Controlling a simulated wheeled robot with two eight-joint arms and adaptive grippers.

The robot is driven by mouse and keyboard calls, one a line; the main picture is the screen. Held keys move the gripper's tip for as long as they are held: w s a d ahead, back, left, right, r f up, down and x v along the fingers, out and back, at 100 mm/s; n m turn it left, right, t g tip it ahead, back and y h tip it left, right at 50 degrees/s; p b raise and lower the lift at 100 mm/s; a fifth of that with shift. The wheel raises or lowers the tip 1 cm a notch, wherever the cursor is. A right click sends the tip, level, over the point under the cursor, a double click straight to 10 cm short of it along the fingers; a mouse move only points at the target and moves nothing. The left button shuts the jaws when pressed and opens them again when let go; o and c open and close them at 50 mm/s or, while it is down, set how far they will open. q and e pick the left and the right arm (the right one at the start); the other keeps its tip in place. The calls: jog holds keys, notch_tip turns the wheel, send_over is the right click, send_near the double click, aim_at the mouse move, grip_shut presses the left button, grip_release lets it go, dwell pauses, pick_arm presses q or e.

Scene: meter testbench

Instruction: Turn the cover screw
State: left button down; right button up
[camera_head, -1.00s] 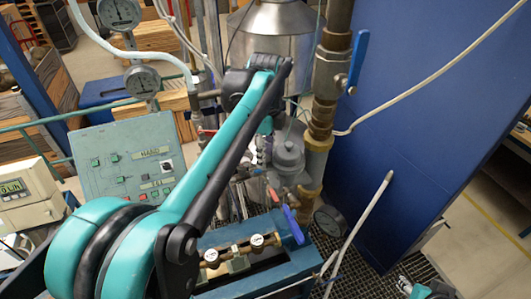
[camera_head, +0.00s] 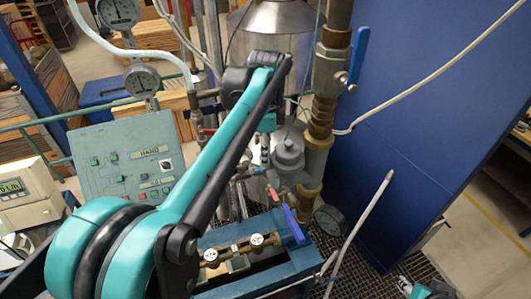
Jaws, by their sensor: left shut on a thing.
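My left arm reaches in from the lower left and bends down at the wrist. My left gripper (camera_head: 264,158) hangs beside the left side of a grey round meter housing (camera_head: 289,157) on the pipework. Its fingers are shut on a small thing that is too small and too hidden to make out. The cover screw cannot be told apart from the fittings there. A teal and dark part (camera_head: 415,287), perhaps of my right arm, shows at the bottom right edge. The right gripper's fingers cannot be made out.
A thick vertical pipe with a blue-handled valve (camera_head: 357,55) stands just right of the housing. A control panel (camera_head: 125,163) is left. A blue bench with gauges (camera_head: 256,239) lies below. A blue wall (camera_head: 430,110) closes the right side.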

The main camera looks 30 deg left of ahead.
pick_arm(q)
jog(key=n, duration=0.6)
jog(key=shift+n+b, duration=0.3)
jog(key=n, duration=0.6)
jog(key=shift+n, duration=0.3)
jog(key=c, duration=1.4)
grip_release()
jog(key=shift+c, duration=0.2)
notch_tip(320, 180, up, 12)
